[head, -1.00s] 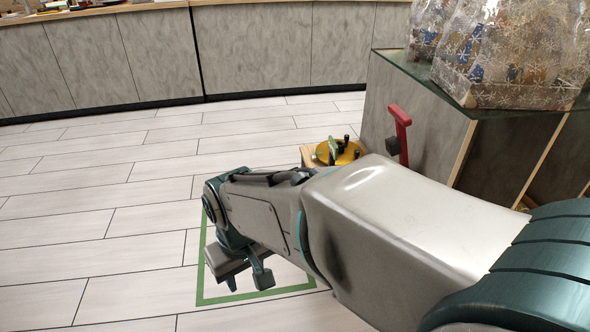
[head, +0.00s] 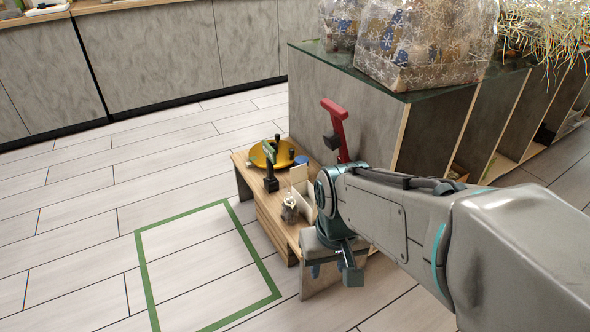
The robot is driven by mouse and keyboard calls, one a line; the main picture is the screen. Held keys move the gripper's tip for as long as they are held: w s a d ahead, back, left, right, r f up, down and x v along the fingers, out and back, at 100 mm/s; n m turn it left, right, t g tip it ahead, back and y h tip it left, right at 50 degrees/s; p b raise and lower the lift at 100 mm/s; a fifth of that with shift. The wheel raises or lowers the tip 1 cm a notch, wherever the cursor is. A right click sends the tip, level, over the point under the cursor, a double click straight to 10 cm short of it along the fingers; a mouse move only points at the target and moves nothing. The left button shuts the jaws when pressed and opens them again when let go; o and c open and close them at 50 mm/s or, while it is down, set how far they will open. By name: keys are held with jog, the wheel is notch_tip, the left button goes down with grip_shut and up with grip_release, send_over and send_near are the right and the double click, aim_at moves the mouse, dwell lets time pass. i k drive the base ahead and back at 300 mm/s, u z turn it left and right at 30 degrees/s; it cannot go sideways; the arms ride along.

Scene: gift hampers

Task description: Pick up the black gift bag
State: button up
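I cannot make out a black gift bag anywhere in the head view. My gripper (head: 334,272) hangs at the end of my arm, pointing down over the near end of a low wooden bench (head: 262,208). Its fingers look apart, with nothing visible between them. My wrist hides part of the bench and whatever lies behind it.
The bench holds a yellow round dish (head: 270,154), dark upright items and a small clear bag (head: 290,210). A red-handled tool (head: 336,128) stands behind. A glass-topped counter (head: 345,66) carries snowflake-wrapped hampers (head: 405,45). The green floor rectangle (head: 143,262) is empty.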

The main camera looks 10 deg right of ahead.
aim_at(289, 215)
jog(key=i, duration=1)
